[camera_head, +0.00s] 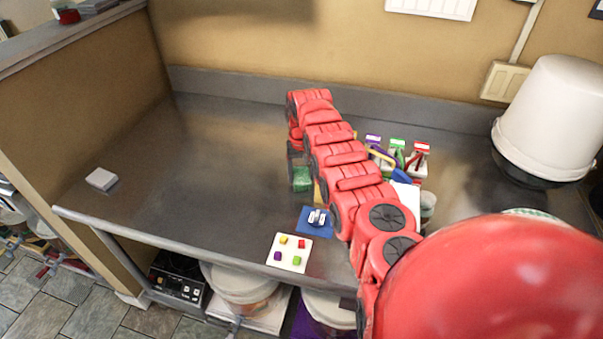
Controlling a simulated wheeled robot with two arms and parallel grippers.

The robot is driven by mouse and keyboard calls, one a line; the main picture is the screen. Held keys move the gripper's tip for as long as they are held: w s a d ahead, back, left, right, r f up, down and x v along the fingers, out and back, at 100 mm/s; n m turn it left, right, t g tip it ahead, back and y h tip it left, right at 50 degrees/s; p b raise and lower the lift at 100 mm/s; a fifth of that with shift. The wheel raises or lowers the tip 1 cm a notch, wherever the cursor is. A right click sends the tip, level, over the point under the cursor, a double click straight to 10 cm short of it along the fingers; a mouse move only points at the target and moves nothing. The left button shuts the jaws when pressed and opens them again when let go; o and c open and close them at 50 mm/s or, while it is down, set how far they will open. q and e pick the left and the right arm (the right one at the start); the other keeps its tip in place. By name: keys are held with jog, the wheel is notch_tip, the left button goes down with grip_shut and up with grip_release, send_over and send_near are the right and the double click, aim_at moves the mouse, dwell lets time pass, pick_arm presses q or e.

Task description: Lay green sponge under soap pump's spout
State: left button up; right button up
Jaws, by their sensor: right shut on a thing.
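My right arm reaches in from the lower right, and its right gripper (298,166) points down over the middle of the steel counter. It is shut on the green sponge (301,181), a small green block at its fingertips. The arm hides part of the gripper, and I cannot tell whether the sponge touches the counter. I cannot make out the soap pump or its spout for certain; the arm covers much of the area to the right of the sponge. My left gripper is not in view.
A blue mat (306,226) and a white board with coloured squares (289,263) lie near the front edge. Several coloured-topped items, one green (396,147), stand right of the arm. A white bucket (551,115) stands far right. The counter's left is clear except a small white block (102,179).

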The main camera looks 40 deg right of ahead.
jog(key=o, duration=1.3)
